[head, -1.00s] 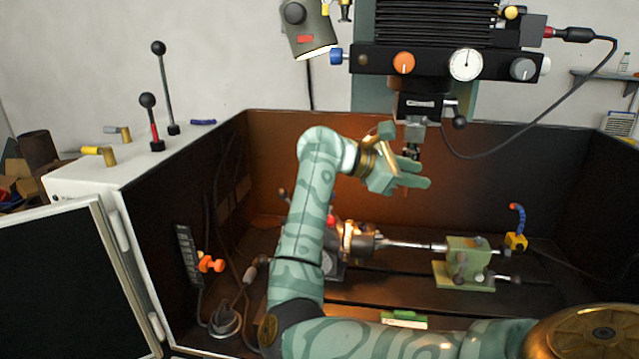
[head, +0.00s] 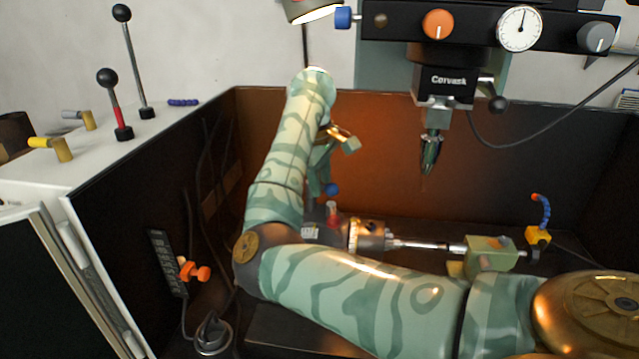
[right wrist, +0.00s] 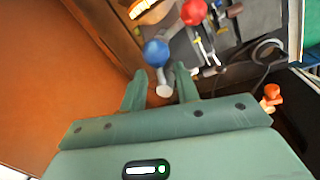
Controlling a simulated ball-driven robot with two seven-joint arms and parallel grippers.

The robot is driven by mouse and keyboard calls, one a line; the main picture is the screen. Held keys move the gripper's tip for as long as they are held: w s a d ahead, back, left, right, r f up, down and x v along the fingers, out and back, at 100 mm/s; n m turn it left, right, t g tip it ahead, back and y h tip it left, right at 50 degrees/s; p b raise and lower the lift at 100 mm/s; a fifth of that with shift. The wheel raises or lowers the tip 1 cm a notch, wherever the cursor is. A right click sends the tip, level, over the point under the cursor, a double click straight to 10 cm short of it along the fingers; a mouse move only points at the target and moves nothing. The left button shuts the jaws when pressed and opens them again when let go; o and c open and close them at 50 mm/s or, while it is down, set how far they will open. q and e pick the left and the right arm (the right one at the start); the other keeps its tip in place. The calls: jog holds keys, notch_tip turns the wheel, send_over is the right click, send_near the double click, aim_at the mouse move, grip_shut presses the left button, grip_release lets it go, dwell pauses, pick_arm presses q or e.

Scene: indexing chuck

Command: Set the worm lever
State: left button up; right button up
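The indexing chuck (head: 368,236) lies on the machine bed with its axis along the bed. A blue ball knob (head: 332,190) and a red knob (head: 332,210) stand up at its left end. I cannot tell for certain which knob is the worm lever's. My right gripper (head: 318,170) points down behind my forearm, just left of the blue knob. In the right wrist view my right gripper (right wrist: 160,85) is open, its two fingers apart. The blue ball (right wrist: 155,53) and a pale stub (right wrist: 164,90) appear between or beyond the fingertips. The red ball (right wrist: 193,12) is farther off. My left gripper is not seen.
The spindle (head: 431,150) hangs above the bed, right of my forearm. The tailstock (head: 490,252) stands right of the chuck. The enclosure's left wall (head: 150,190) holds an orange knob (head: 195,272) near it. My upper arm crosses the front of the bed.

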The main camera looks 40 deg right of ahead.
jog(key=shift+f, duration=0.2)
grip_shut()
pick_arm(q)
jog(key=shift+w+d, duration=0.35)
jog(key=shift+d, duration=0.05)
